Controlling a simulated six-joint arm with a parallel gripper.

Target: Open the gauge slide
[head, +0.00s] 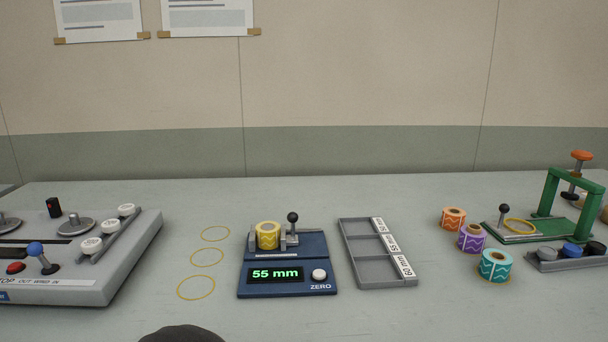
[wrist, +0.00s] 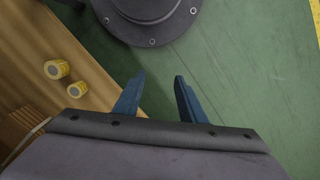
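The blue gauge (head: 287,289) stands on the table in the middle of the head view, its display reading 55 mm and a white ZERO button at its right. A yellow roll (head: 268,236) stands upright on the gauge's back part, between grey jaws. The gauge slide's black ball knob (head: 292,217) rises on a short stem just right of the roll; the jaw beside it seems close to or against the roll. My gripper (wrist: 160,77) shows its two blue fingers apart with nothing between them in the wrist view. It is away from the gauge, over the floor.
A grey three-compartment tray (head: 375,272) lies empty right of the gauge. Orange (head: 453,219), purple (head: 472,238) and teal (head: 495,266) rolls stand farther right, near a green press frame (head: 575,177). A grey control panel (head: 110,272) is at left. Yellow rings (head: 207,257) mark the table between.

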